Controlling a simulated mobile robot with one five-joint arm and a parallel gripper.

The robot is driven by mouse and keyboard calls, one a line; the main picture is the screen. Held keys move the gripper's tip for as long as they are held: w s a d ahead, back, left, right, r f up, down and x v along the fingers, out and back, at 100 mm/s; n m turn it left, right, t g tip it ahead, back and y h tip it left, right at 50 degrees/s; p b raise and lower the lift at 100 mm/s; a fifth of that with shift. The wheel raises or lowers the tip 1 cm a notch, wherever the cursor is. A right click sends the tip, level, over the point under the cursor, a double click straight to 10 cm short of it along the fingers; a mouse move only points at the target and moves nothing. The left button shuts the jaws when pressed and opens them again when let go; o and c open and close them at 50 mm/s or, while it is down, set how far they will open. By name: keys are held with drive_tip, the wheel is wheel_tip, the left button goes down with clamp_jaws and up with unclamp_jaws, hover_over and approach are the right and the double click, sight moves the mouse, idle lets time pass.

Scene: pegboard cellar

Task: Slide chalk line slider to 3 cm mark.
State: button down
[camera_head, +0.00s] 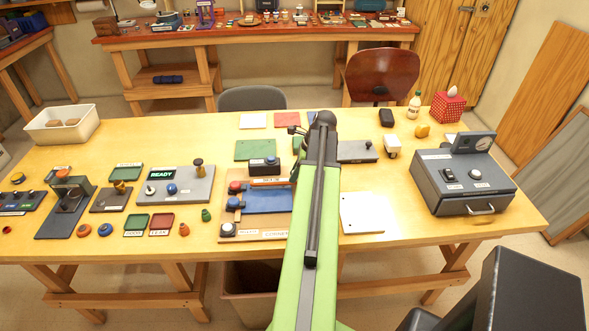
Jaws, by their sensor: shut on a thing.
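My green arm reaches forward over the table, and its dark end stands above the back middle. Small dark parts of my gripper (297,131) show just left of the arm's end. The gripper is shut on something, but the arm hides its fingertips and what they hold. No slider marked for a chalk line can be made out, and no scale or 3 cm mark is readable. A flat grey plate with a small dark knob (368,144) lies just right of the arm, its left end close to the arm. I cannot tell whether it is the slider's base.
Left of my arm are a blue board (268,199) with clamps, a grey READY panel (190,188) and several small parts. A white sheet (361,213) and a grey metal box (457,186) are at right. Bare table (395,190) lies between them.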

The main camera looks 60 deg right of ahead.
drive_tip(key=c, duration=1.3)
unclamp_jaws()
drive_tip(key=shift+o, duration=0.2)
drive_tip(key=p+v, duration=1.6)
drive_tip(key=v, duration=0.1)
drive_tip(key=shift+r, duration=0.2)
